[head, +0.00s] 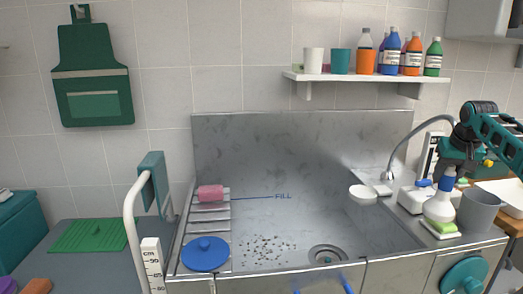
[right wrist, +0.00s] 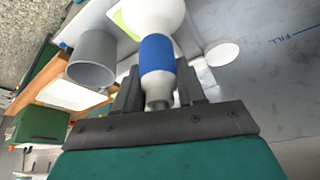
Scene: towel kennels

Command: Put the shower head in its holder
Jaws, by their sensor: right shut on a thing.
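My right gripper (head: 455,165) comes in from the right, above the back right of the sink. It is shut on the narrow end of a white, flared piece with a blue collar, which looks like the shower head (head: 438,207). In the right wrist view my right gripper (right wrist: 157,92) has its fingers on either side of the shower head (right wrist: 157,55), whose wide white end points away. A grey hose (head: 405,148) arches from a fitting by the sink to behind the gripper; its join is hidden. I cannot tell which part is the holder. My left gripper is out of view.
A grey cup (head: 479,211), a white box (head: 415,199) and a green sponge (head: 440,227) crowd the ledge close to the shower head.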

